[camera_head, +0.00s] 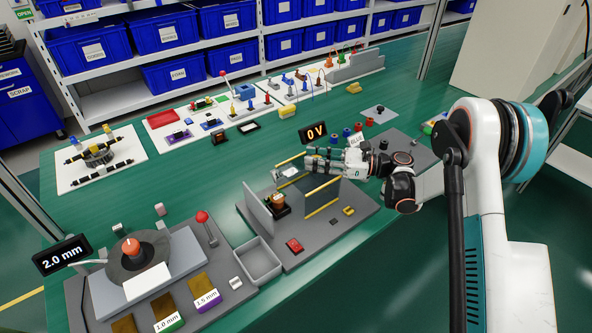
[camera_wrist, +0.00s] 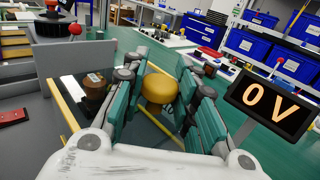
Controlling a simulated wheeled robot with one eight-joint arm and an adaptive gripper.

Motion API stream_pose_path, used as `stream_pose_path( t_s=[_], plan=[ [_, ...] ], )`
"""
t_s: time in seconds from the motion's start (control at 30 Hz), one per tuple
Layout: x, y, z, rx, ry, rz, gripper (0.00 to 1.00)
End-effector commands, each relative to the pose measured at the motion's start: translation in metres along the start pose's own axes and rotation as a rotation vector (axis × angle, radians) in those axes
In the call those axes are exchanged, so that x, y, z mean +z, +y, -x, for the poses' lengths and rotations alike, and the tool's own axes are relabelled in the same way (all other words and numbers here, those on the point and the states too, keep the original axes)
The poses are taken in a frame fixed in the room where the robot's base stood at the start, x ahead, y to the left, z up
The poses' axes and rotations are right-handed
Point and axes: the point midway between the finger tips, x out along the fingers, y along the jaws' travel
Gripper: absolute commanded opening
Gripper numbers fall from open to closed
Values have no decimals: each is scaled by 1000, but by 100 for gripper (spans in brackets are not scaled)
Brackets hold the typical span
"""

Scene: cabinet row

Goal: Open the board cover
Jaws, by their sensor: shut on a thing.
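The board cover (camera_head: 322,197) looks like a clear dark panel with yellow edge bars, over a grey station between upright grey plates. In the wrist view its yellow bar (camera_wrist: 62,108) runs along the left, and a round yellow knob (camera_wrist: 158,88) stands between my fingers. My gripper (camera_head: 287,174) reaches in from the right above the cover. In the wrist view my gripper (camera_wrist: 160,85) is shut on the yellow knob, with green fingers on both sides. The knob is hidden by my fingers in the head view.
A "0 V" display (camera_head: 313,133) stands close behind my gripper. A red switch (camera_head: 294,245) lies on the station's front. An open grey bin (camera_head: 258,262) stands to the left. A gauge station with a red-knobbed lever (camera_head: 202,217) is farther left.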

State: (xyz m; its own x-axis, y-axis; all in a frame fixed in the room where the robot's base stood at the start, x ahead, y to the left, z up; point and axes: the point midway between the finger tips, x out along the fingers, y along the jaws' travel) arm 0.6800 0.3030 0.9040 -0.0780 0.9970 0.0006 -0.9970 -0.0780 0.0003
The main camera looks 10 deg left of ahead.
Motion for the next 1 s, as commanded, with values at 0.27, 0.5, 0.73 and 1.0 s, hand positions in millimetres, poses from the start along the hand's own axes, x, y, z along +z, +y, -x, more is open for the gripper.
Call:
stream_pose_path(
  t_s=[0.27, 0.5, 0.73, 1.0],
  plan=[
    [-2, -19, 22, 1, 3, 0, 0],
    [-2, -18, 22, 2, 4, 0, 0],
    [-1, -18, 21, 1, 3, 0, 48],
    [0, -19, 24, 0, 2, 0, 48]
  ],
)
